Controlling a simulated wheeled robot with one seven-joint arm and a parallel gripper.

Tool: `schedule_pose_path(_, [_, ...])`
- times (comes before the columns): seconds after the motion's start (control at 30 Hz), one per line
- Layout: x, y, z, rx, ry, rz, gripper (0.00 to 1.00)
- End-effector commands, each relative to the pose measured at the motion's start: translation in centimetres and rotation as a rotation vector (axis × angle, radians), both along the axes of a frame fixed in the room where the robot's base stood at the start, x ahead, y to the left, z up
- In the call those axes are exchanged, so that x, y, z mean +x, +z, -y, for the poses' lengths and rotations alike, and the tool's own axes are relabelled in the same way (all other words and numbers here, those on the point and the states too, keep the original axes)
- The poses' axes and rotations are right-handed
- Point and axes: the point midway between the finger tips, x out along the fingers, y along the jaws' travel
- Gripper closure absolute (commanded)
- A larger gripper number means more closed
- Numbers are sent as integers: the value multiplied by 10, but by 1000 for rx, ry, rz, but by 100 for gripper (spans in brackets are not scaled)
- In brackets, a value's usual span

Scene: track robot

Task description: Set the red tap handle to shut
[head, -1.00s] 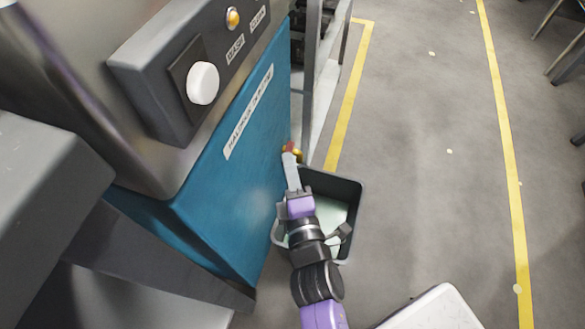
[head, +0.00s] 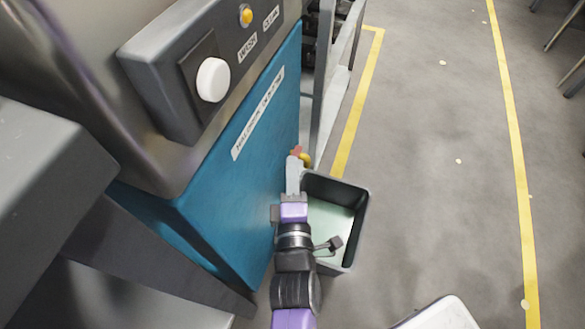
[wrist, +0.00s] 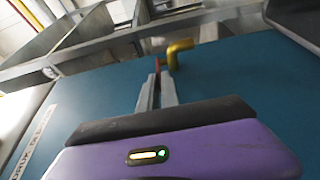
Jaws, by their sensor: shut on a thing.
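The red tap handle (head: 297,150) shows as a small red piece at the tip of my gripper, on the side of the blue machine panel (head: 240,175). The brass tap (head: 307,159) is just right of it. In the wrist view the brass spout (wrist: 174,52) bends out of the blue panel, and the red handle (wrist: 157,63) shows at the fingertips. My gripper (head: 294,160) is shut on the handle; its fingers (wrist: 157,80) lie close together in the wrist view. Most of the handle is hidden by the fingers, so its exact angle is unclear.
A dark open bin (head: 362,215) with pale green contents stands on the floor beneath the tap and my arm. A grey control box with a white knob (head: 212,80) sits above the panel. A metal frame (head: 330,90) stands behind.

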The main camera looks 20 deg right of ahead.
Motion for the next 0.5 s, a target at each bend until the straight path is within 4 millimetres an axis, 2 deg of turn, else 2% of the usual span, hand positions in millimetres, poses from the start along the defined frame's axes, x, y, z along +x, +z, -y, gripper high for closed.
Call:
schedule_pose_path(0.1, [0, -1, 1, 0, -2, -2, 100])
schedule_pose_path(0.13, [0, -1, 1, 0, -2, -2, 88])
schedule_pose_path(0.17, [0, -1, 1, 0, -2, -2, 85])
schedule_pose_path(0.5, [-2, 0, -1, 0, 0, -1, 85])
